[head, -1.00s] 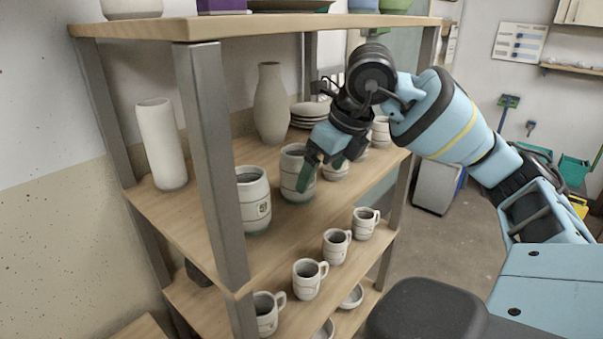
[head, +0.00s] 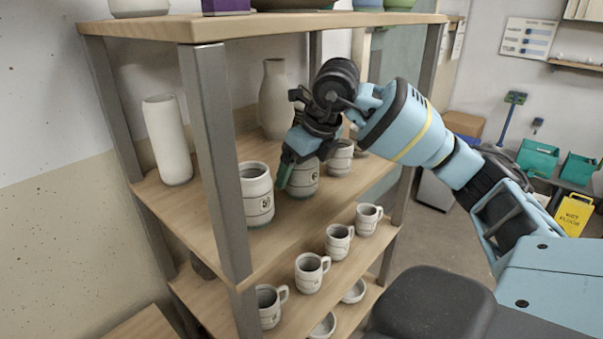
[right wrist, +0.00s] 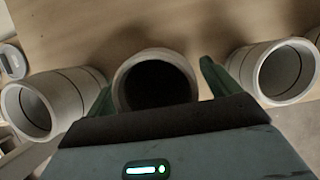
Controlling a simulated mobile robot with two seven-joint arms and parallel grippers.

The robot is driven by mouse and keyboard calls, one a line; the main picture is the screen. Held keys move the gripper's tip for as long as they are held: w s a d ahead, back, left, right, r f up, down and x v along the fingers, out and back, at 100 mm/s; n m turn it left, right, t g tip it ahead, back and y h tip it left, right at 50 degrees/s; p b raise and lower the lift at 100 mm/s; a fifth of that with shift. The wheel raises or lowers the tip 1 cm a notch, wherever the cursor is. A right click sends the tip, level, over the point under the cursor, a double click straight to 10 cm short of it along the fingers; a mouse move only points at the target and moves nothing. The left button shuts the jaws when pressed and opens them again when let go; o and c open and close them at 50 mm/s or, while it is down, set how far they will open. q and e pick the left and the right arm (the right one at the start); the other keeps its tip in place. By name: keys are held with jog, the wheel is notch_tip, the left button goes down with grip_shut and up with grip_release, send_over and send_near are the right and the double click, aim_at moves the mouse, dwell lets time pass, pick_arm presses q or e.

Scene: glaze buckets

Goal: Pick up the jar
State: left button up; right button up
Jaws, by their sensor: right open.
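A white banded jar (head: 305,181) stands upright on the middle shelf, partly hidden behind my right gripper (head: 291,172). The gripper is open, with a green finger beside the jar in the head view. In the right wrist view the same jar (right wrist: 154,62) shows its dark round mouth between the two open green fingers. I cannot tell whether they touch it. My left gripper is not in view.
A similar jar (head: 256,197) stands close to the left, another (head: 340,159) to the right. A tall cylinder vase (head: 167,140) and a bottle vase (head: 275,98) stand on the same shelf. Mugs (head: 310,274) line the shelf below. A grey post (head: 214,160) rises at the front left.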

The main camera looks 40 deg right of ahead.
jog(key=c, duration=1.3)
jog(key=shift+r, duration=0.1)
jog(key=shift+w+r, duration=0.1)
jog(key=shift+r, duration=0.4)
jog(key=v, duration=0.2)
jog(key=shift+a+r, duration=0.25)
jog(key=shift+r, duration=0.1)
jog(key=shift+s+a+r+b, duration=0.1)
jog(key=shift+s+a+r, duration=0.15)
jog(key=shift+s+a, duration=1.45)
jog(key=shift+s+a+r+b, duration=0.2)
jog(key=shift+s+a, duration=0.4)
jog(key=shift+s, duration=2.2)
jog(key=shift+s+a+r+b, duration=0.1)
jog(key=shift+s+a+r, duration=0.15)
jog(key=shift+s+a, duration=1.5)
jog(key=shift+s+d, duration=0.55)
